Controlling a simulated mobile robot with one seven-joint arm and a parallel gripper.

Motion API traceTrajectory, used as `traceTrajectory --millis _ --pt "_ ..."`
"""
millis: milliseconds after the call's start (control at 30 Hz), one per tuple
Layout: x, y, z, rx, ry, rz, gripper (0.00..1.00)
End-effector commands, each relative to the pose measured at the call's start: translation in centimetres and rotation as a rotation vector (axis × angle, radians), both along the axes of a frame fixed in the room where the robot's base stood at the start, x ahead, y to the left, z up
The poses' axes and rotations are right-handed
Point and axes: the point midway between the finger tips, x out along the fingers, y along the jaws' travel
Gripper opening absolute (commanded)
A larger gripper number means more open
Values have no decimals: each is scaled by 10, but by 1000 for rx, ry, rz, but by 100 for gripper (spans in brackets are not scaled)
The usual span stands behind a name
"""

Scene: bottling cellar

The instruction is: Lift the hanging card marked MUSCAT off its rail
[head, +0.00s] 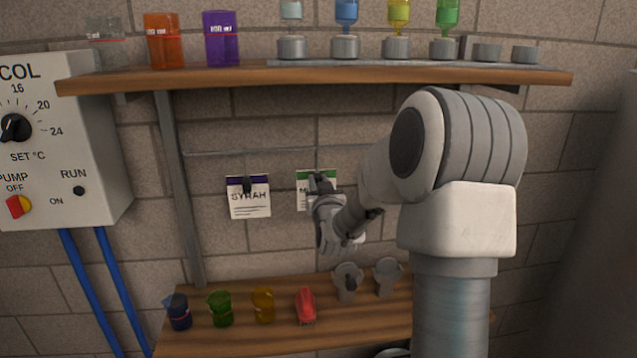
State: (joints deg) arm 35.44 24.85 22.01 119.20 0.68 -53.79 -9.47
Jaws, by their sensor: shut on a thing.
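A white card with a green top band (303,190) hangs at the wall below the upper shelf. Only an "M" of its word shows; my gripper hides the rest. My gripper (320,183) is at the upper right part of this card, shut on it as far as the view shows; the fingertips are small and partly hidden. A thin horizontal rail (230,152) runs above the cards. Whether the green card still touches its hook or rail is hidden. A second white card with a purple band, marked SYRAH (249,199), hangs to the left.
The upper shelf (190,80) holds coloured beakers and several bottles in grey holders. The lower shelf (240,340) holds small jugs, a red object (305,306) and grey fittings (347,281). A control box (65,140) with blue pipes is at left.

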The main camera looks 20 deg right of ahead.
Motion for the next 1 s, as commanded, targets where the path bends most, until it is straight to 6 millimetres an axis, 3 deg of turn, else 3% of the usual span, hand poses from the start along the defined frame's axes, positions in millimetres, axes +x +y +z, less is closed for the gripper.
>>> traceTrajectory --millis 500,1000 --pt "0 0 1 0 0 0 0" --pt "0 0 21 -1 -2 0 0"
